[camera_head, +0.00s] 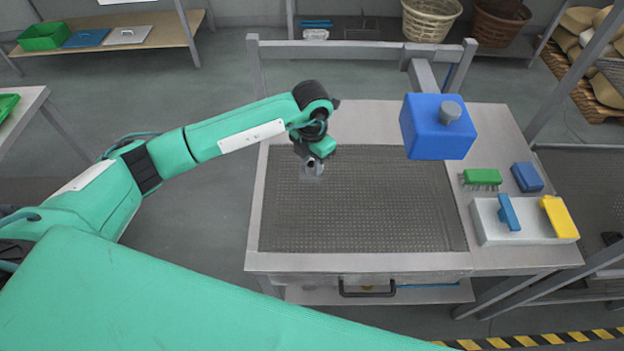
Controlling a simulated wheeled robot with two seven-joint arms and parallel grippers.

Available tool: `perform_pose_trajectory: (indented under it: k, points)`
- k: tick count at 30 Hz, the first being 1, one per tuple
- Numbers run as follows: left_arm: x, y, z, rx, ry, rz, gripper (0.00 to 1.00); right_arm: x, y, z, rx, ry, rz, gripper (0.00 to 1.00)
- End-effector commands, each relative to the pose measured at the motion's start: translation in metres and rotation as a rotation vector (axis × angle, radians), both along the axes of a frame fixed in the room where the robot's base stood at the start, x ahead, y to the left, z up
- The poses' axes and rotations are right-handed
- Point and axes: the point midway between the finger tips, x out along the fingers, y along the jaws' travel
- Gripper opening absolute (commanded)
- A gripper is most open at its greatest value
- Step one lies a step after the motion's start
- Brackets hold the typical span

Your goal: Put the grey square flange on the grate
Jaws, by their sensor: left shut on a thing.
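The grate (370,215) is a dark mesh panel set into the top of a grey metal table. My left arm reaches in from the left, and my left gripper (311,166) is over the grate's upper left part. It is shut on a small grey piece, the grey square flange (312,173), partly hidden by the gripper. I cannot tell whether the flange touches the grate. My right gripper is not in view.
A green brush (482,177), a blue block (526,177) and a white tray (490,228) with blue and yellow items lie right of the grate. Most of the grate is clear.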

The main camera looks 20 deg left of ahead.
Motion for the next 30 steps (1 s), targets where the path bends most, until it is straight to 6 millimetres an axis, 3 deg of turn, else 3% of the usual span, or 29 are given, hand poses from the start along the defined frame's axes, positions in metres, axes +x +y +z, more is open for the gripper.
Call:
perform_pose_trajectory:
  k: [1, 6, 18, 30]
  points:
    - [-0.002, 0.0, -0.01, 0.0, 0.007, 0.002, 0.04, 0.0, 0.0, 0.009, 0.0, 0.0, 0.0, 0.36]
    - [-0.001, 0.0, -0.046, 0.001, 0.003, -0.001, 0.04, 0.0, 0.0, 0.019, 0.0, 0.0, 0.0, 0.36]
    - [0.0, -0.001, -0.093, 0.0, 0.001, 0.0, 0.04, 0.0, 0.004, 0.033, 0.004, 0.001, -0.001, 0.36]
    - [0.0, 0.0, -0.104, 0.0, -0.001, -0.002, 0.04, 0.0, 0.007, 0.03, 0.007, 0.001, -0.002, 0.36]
